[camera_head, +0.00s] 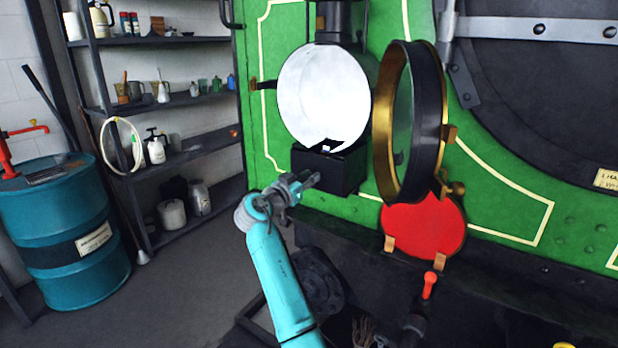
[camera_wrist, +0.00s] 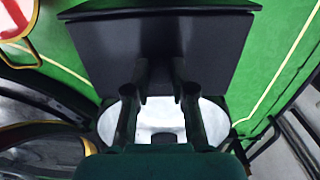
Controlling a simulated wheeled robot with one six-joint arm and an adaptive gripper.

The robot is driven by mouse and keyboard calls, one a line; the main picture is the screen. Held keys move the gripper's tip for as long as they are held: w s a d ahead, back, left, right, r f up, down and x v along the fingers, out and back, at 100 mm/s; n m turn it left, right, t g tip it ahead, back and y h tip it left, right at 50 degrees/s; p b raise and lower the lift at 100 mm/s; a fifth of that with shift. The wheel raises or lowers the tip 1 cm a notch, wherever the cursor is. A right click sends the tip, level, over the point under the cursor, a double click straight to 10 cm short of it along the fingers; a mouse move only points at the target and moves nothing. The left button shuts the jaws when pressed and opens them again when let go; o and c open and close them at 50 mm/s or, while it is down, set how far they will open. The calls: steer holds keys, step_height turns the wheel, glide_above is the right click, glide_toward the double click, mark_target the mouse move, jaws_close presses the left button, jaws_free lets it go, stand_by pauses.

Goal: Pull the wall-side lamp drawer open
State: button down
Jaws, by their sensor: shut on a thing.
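The lamp has a round white reflector (camera_head: 323,97) on the green front. The black lamp drawer (camera_head: 345,172) is a dark box just below it. In the wrist view the drawer (camera_wrist: 160,35) is a wide black panel at the top, with the reflector (camera_wrist: 207,120) below it. My gripper (camera_head: 306,182) is at the left front of the drawer. In the wrist view my gripper (camera_wrist: 160,88) has its two fingers against the dark panel, shut on the drawer. The gripped part is hidden. I cannot tell how far the drawer stands out.
The brass-rimmed lamp door (camera_head: 443,120) is swung open to the right. A red disc (camera_head: 424,230) is below it, on brass brackets. Shelves with bottles and cans (camera_head: 170,150) stand at the left wall, beside a blue drum (camera_head: 65,245). The floor between them and my arm is clear.

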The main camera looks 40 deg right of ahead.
steer(key=v, duration=1.4)
steer(key=shift+a, duration=0.2)
steer(key=c, duration=1)
jaws_free()
steer(key=shift+a, duration=0.1)
steer(key=v, duration=1.2)
steer(key=shift+r, duration=0.15)
